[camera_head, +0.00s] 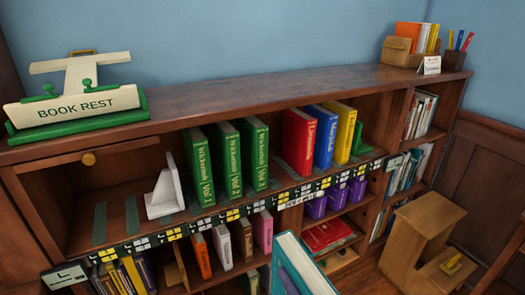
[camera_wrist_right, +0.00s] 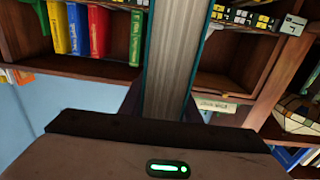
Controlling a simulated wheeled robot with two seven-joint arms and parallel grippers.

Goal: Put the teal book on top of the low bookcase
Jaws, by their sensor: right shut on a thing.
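The teal book (camera_head: 289,268) stands upright at the bottom middle of the head view, in front of the low bookcase (camera_head: 250,97) and apart from it. Its pale page edges face up. In the right wrist view, the book (camera_wrist_right: 173,62) rises from between the dark fingers of my right gripper (camera_wrist_right: 170,105), which is shut on it. The book's lower part is cut off in the head view, and the gripper is hidden there. The wooden top of the bookcase is bare along its middle. My left gripper is not in view.
A book rest (camera_head: 80,105) stands on the top's left end. A box of books (camera_head: 412,42) and a pen cup (camera_head: 454,59) stand at its right end. Shelves below hold green volumes (camera_head: 228,160) and a white bookend (camera_head: 164,194). A wooden step stool (camera_head: 425,240) stands at right.

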